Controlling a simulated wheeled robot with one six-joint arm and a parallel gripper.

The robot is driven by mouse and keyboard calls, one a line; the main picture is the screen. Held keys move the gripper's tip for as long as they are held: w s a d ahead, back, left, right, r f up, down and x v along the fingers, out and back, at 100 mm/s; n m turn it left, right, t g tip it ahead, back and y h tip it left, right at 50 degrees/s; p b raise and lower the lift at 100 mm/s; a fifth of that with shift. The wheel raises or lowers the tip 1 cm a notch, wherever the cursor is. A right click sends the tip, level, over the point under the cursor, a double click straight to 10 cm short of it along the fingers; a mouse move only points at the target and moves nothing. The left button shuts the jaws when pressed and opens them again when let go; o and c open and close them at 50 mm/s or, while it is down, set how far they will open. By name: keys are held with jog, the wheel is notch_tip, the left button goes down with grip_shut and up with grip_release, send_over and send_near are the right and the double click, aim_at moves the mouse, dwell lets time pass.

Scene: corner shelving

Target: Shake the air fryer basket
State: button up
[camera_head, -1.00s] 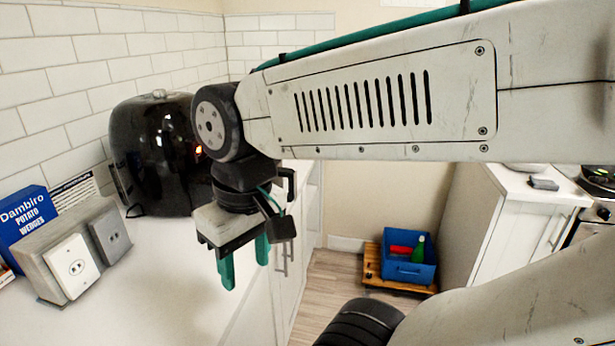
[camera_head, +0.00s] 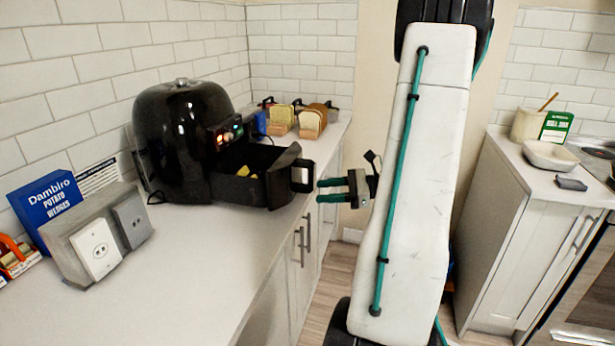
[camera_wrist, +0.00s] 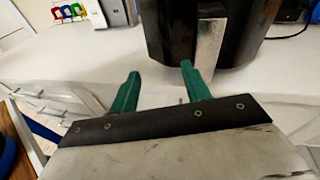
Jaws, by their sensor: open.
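The black air fryer (camera_head: 185,140) stands on the counter against the tiled wall in the head view, with small lights on its front panel. Its black basket (camera_head: 262,192) is pulled part-way out to the right, and yellow pieces (camera_head: 244,171) show inside. The basket handle (camera_head: 302,176) sticks out at the counter's edge. My gripper (camera_head: 320,190) is open and empty, its teal fingers pointing left close to the handle. In the wrist view, the fingers (camera_wrist: 159,72) are spread, with the metallic handle face (camera_wrist: 208,47) beyond and right of them. I cannot tell whether they touch.
A grey socket box (camera_head: 95,232) and a blue potato wedges box (camera_head: 47,208) stand on the left of the counter. Bread slices (camera_head: 312,120) stand in the back corner. A second counter (camera_head: 520,170) with a white bowl (camera_head: 550,156) is at right. Floor lies between the counters.

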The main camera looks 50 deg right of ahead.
aim_at(314, 176)
jog(key=d+m+t+h, duration=0.2)
jog(key=d+m+t, duration=0.1)
jog(key=d+m, duration=0.15)
jog(key=shift+n, duration=0.45)
jog(key=x, duration=0.5)
jog(key=d+r+x, duration=0.1)
jog(key=x, duration=0.1)
jog(key=shift+w+a, duration=0.2)
jog(key=shift+w, duration=0.25)
